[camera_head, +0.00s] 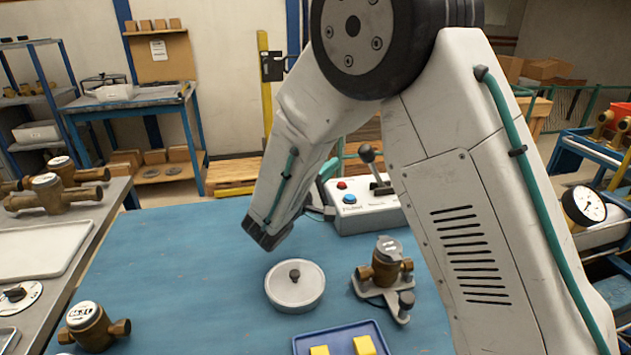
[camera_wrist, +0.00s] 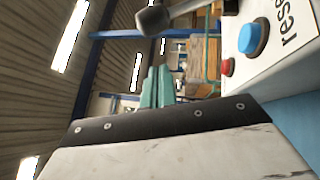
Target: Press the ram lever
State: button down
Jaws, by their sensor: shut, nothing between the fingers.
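The ram lever has a dark knob (camera_head: 367,153) on a short stem, standing on a light grey control box (camera_head: 368,217). In the wrist view the lever knob (camera_wrist: 152,20) is at the top, with its stem running right. The box carries a red button (camera_head: 342,185) and a blue button (camera_head: 349,198); the blue button (camera_wrist: 250,38) and red button (camera_wrist: 227,67) also show in the wrist view. My gripper (camera_wrist: 158,72) has teal fingers, shut and empty, below the knob in that picture and apart from it. In the head view my gripper (camera_head: 328,171) is partly hidden behind my arm, left of the lever.
On the blue table (camera_head: 190,265) are a round lidded grey dish (camera_head: 295,288), a brass meter (camera_head: 386,266) on a stand, another brass meter (camera_head: 90,328) and a blue tray (camera_head: 300,345) with yellow blocks. The table left of the box is clear.

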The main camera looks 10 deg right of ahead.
aim_at(373, 170)
jog(key=shift+s+d+r, duration=0.1)
jog(key=shift+d+r, duration=0.1)
jog(key=shift+d, duration=0.5)
jog(key=shift+s+d+r, duration=0.1)
jog(key=shift+d+r, duration=0.1)
jog(key=shift+d, duration=0.5)
jog(key=shift+d+r, duration=0.2)
jog(key=shift+d, duration=0.5)
